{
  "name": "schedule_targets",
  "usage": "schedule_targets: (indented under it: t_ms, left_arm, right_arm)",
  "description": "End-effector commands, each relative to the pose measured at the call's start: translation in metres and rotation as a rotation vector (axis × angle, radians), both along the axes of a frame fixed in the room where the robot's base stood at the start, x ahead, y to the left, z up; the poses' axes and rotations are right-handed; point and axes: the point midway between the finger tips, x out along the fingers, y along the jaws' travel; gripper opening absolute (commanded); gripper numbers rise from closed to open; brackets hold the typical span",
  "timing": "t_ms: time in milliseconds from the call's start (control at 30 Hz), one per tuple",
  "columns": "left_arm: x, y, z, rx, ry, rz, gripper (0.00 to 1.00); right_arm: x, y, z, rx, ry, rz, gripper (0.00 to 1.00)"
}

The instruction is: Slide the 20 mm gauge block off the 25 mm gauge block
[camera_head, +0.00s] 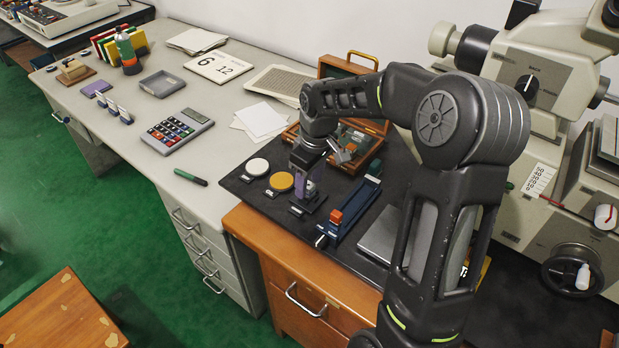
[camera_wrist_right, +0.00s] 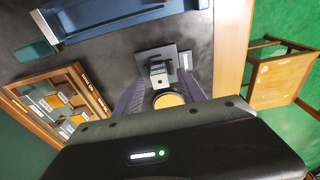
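In the right wrist view, a small silver block or stack (camera_wrist_right: 158,74) stands on a dark square base (camera_wrist_right: 142,60) with a white label beside it. I cannot tell the 20 mm and 25 mm gauge blocks apart. My right gripper (camera_wrist_right: 160,84) has its two purple fingers spread on either side of the silver piece, with visible gaps. My left gripper is not in view.
On the black mat (camera_head: 360,222), a yellow disc (camera_head: 281,181) and a white disc (camera_head: 257,167) lie left of the gripper. A blue fixture (camera_head: 352,211) with an orange block (camera_head: 336,216) lies to its right. An open wooden case (camera_head: 375,128) is behind. The mat's front edge is close.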

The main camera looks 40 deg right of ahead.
Motion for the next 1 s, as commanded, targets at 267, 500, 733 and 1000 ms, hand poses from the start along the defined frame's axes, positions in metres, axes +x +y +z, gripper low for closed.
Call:
schedule_targets:
  t_ms: [267, 500, 733, 1000]
  left_arm:
    - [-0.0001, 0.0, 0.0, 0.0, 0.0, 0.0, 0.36]
    - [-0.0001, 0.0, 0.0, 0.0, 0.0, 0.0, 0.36]
    - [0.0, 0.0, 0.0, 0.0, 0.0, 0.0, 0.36]
    - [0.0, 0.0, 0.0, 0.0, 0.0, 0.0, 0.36]
  right_arm:
    - [0.0, 0.0, 0.0003, 0.0, 0.0, 0.0, 0.25]
    - [-0.0001, 0.0001, 0.0003, 0.0, 0.0, 0.0, 0.06]
    - [-0.0001, 0.0001, 0.0004, 0.0, 0.0, 0.0, 0.0]
    - [0.0, 0.0001, 0.0004, 0.0, 0.0, 0.0, 0.07]
